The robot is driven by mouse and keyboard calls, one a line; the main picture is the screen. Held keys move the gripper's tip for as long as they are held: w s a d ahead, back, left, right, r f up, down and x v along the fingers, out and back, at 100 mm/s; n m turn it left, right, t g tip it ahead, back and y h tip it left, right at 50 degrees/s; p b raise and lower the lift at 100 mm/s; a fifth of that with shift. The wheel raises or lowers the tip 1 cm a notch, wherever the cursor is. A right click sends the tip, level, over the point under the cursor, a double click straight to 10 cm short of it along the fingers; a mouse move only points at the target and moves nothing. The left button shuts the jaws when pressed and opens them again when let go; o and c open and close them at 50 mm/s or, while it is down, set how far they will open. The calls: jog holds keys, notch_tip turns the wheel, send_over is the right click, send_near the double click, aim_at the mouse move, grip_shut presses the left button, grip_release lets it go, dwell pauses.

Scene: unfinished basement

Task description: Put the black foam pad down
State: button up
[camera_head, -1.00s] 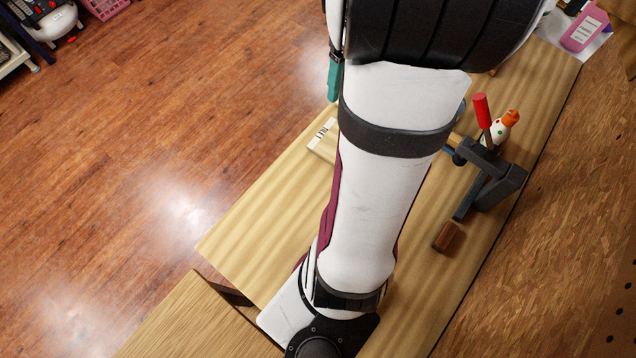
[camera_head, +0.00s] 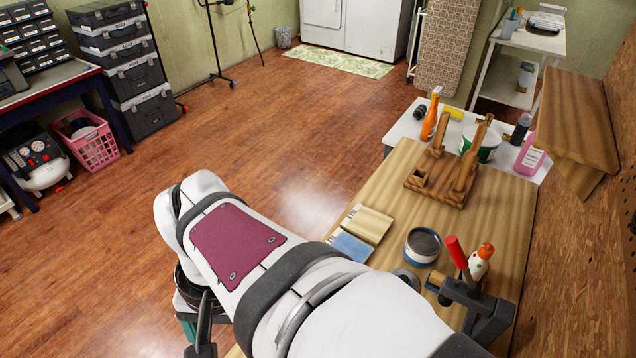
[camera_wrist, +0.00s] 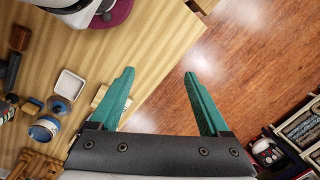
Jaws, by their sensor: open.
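I cannot make out a black foam pad in either view. My gripper (camera_wrist: 160,72) is open in the wrist view, with nothing between its teal fingers. The left finger is over the workbench (camera_wrist: 150,50) near its edge, and the right finger is over the floor. In the head view my arm hides the near part of the bench, and only a bit of teal finger shows low on the left. A tan book-like block (camera_head: 364,223) and a blue one (camera_head: 351,246) lie side by side on the bench.
A round tin (camera_head: 423,248) with a dark top, a red-handled tool (camera_head: 456,252) and a dark vise (camera_head: 480,310) stand at the bench's right. A wooden rack (camera_head: 440,185) is further back. A white square dish (camera_wrist: 70,85) shows in the wrist view.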

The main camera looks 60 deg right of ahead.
jog(key=w+d+m+h, duration=0.1)
jog(key=w+d+m, duration=0.1)
jog(key=d+m, duration=1.3)
jog(key=m, duration=1)
send_over(441, 276)
notch_tip(441, 276, down, 7)
jog(key=shift+h, duration=0.3)
notch_tip(441, 276, down, 15)
jog(key=shift+f, duration=0.2)
grip_shut()
